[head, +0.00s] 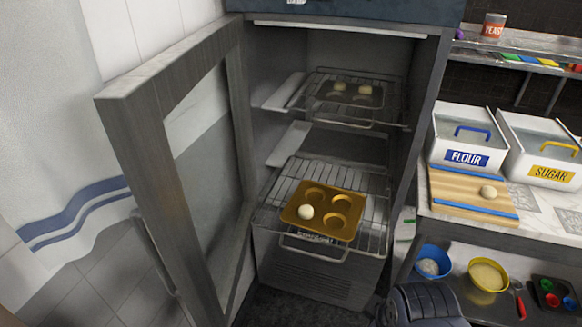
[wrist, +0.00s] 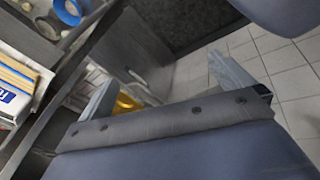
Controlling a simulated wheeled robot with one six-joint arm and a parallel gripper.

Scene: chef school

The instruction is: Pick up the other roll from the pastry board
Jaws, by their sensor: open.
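The pastry board (head: 450,194), pale wood with blue strips along its edges, lies on the counter at the right of the head view. One small cream roll (head: 488,192) sits on its right part. Another roll (head: 306,212) sits in the front-left cup of a golden muffin tin (head: 343,206); its other cups look empty. My gripper (wrist: 162,72) shows in the wrist view with its two grey fingers wide apart and nothing seen between them. It is away from the roll on the board, and that roll does not show in the wrist view.
The tin stands on the lower rack of an open cabinet; its door (head: 180,150) swings out left. An upper rack holds a dark tray (head: 350,92) with pale pieces. Flour (head: 467,137) and sugar (head: 540,150) bins stand behind the board. Bowls sit on the shelf below.

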